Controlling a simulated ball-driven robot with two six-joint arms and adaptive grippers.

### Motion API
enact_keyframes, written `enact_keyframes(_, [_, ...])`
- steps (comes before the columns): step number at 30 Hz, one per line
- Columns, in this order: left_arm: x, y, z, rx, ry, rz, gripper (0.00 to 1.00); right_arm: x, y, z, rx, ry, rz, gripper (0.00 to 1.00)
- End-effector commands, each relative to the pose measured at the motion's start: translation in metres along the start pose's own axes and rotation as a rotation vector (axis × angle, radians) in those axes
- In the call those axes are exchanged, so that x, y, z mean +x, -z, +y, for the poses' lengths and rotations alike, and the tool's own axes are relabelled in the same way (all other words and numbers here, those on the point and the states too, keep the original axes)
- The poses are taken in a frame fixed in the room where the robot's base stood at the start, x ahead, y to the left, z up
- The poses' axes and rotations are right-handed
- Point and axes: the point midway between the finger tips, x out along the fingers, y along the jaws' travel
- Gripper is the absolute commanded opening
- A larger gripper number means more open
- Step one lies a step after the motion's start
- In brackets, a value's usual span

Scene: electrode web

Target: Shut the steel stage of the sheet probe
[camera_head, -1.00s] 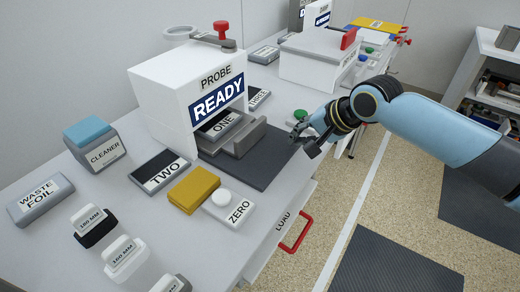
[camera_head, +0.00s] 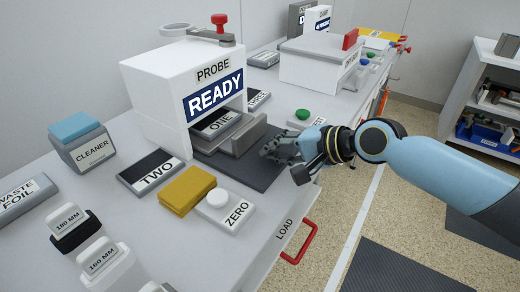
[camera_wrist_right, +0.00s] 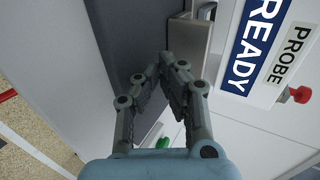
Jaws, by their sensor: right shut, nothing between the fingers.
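The sheet probe (camera_head: 150,85) is a white box with a READY sign on the counter. Its steel stage (camera_head: 250,134) sticks out of the front opening over a dark mat, with its upright front plate facing right. A grey block marked ONE (camera_head: 217,124) sits on the stage. My right gripper (camera_head: 273,150) is shut and empty, just right of the front plate. In the right wrist view, the shut fingertips (camera_wrist_right: 170,62) point toward the metal plate (camera_wrist_right: 192,38); I cannot tell whether they touch it. My left gripper is not in view.
Block TWO (camera_head: 152,172), a yellow pad (camera_head: 187,190) and the white ZERO block (camera_head: 225,210) lie in front of the probe. A green button (camera_head: 302,115) is behind my gripper. A red LOAD drawer handle (camera_head: 301,244) juts from the counter front. The dark mat (camera_head: 262,172) is mostly bare.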

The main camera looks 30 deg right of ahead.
Motion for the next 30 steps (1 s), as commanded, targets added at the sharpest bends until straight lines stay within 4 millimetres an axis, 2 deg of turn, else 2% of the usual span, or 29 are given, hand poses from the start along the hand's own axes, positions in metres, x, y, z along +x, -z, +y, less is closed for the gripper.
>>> enact_keyframes(3, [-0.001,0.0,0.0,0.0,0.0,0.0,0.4,0.016,0.0,-0.012,0.0,0.004,0.001,0.0])
enact_keyframes(7, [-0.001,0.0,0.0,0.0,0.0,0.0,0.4,0.027,0.0,-0.018,-0.001,0.001,0.002,0.0])
enact_keyframes(22, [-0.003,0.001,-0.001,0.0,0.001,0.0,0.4,0.035,0.001,-0.023,-0.001,0.001,0.003,0.0])
enact_keyframes(30, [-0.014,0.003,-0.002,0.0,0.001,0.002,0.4,0.072,0.001,-0.046,0.001,0.002,0.002,0.0])
